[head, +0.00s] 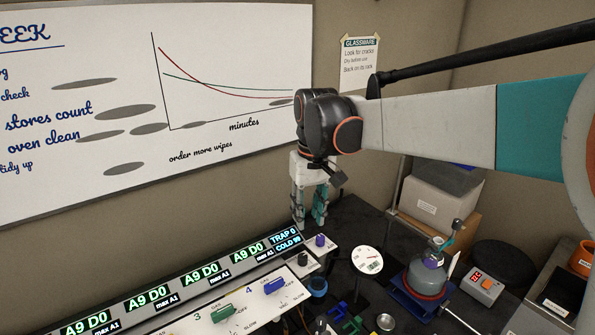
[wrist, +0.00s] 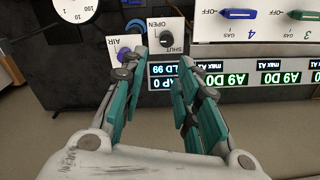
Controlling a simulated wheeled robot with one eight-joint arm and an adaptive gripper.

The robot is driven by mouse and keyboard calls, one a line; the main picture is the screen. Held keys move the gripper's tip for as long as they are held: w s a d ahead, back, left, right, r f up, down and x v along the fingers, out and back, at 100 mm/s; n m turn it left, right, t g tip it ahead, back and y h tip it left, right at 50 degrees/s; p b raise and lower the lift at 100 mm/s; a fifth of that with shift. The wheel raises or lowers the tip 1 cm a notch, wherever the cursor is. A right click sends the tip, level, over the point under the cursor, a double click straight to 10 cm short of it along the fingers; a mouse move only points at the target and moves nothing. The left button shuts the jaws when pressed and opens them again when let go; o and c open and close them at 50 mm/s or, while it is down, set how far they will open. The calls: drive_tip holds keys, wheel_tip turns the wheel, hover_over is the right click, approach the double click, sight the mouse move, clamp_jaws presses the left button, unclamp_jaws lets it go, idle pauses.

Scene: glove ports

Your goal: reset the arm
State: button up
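My gripper (head: 310,204) hangs down from my outstretched arm in the head view, above the right end of the panel with the displays. In the wrist view my gripper (wrist: 160,95) shows two teal-padded fingers spread apart with nothing between them. The fingertips point toward a small panel with a black OPEN/SHUT knob (wrist: 167,39) and a purple AIR knob (wrist: 124,54). I cannot tell whether the fingers touch anything.
The display strip (head: 147,297) and the panel with a green knob (head: 222,313) and a blue knob (head: 274,286) lie below left. A whiteboard (head: 130,185) is behind.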

drive_tip(key=s+d+f+m+t+b, duration=0.35)
drive_tip(key=s+d+b, duration=0.25)
drive_tip(key=s+d, duration=0.55)
drive_tip(key=s+d+f+t+b, duration=0.3)
drive_tip(key=s+d+f+b, duration=0.1)
drive_tip(key=s+f, duration=0.6)
drive_tip(key=shift+s+d+b, duration=0.2)
drive_tip(key=shift+d+b, duration=0.05)
drive_tip(key=shift+b, duration=0.15)
drive_tip(key=shift+f, duration=0.1)
idle(1.7)
